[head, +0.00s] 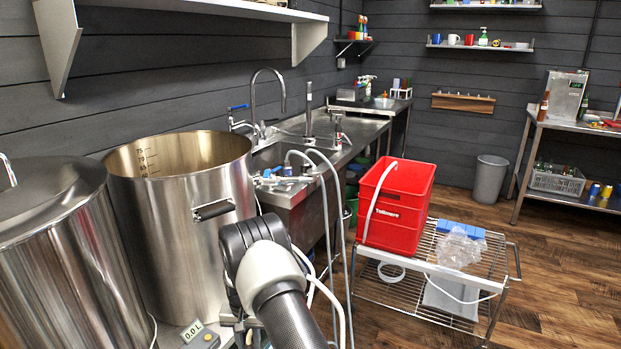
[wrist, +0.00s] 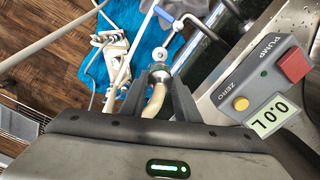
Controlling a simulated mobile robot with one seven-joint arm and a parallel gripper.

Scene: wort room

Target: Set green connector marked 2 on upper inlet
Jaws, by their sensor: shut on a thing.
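In the wrist view my gripper (wrist: 160,78) is shut on a hose end, with a pale beige hose (wrist: 156,103) running between its fingers. A dull metallic fitting (wrist: 160,72) shows at the fingertips. I cannot make out a green colour or a number 2 on it. Just beyond is metal pipework with a blue valve handle (wrist: 164,14). I cannot tell which part of it is the upper inlet, or whether the held end touches it. In the head view my arm hides my gripper.
A pump box (wrist: 265,85) with red and yellow buttons and a 0.0 L display is close right of my gripper. A large open steel kettle (head: 180,205) stands left of my arm. A red crate (head: 398,205) sits on a wire cart (head: 505,262). A steel sink counter (head: 360,140) is behind.

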